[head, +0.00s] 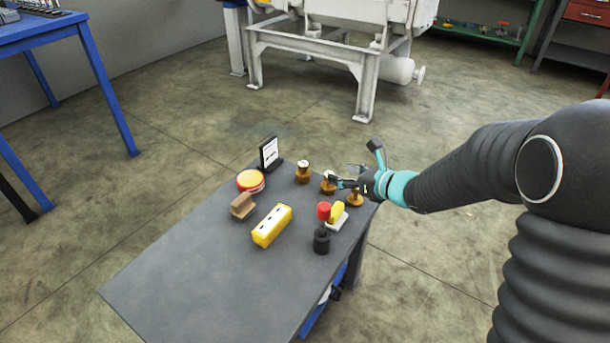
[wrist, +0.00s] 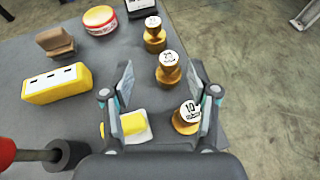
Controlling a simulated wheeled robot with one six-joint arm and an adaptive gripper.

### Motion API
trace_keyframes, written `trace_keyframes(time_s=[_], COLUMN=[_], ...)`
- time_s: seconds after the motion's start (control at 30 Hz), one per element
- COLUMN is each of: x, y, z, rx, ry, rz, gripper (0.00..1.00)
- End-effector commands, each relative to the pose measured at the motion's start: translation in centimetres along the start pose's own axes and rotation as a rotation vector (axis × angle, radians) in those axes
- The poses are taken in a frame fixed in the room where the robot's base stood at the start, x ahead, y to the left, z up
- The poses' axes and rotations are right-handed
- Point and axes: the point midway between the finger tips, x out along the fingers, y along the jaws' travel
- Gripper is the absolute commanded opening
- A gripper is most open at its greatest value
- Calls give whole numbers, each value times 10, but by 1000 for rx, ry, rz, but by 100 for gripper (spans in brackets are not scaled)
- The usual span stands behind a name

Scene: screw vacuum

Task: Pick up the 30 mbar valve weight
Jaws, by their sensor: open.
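Three brass valve weights with white labelled tops stand in a row along the table's far right side. In the wrist view the nearest weight (wrist: 186,118) reads 10. The middle weight (wrist: 168,70) and the far weight (wrist: 154,36) carry labels too small to read surely, so I cannot tell which is the 30 mbar one. They also show in the head view as the far weight (head: 303,173), middle weight (head: 327,185) and near weight (head: 355,199). My gripper (wrist: 163,82) is open and empty above the row, the middle weight showing between its fingertips.
On the grey table (head: 185,270) are a yellow block (head: 271,226), a brown wooden piece (head: 242,206), a red-and-yellow tin (head: 250,181), a small sign (head: 270,154), a yellow item on a white base (head: 337,214) and a red-topped black tool (head: 322,238). The table's front left is clear.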

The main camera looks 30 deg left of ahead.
Motion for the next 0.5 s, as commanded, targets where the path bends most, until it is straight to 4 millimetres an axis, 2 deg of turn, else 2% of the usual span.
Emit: trace_keyframes(time_s=[0.13, 0.5], x=[18, 78], y=[6, 6], z=[-2, 0], rx=[-30, -27], ry=[-3, -4], rz=[25, 20], gripper=[59, 59])
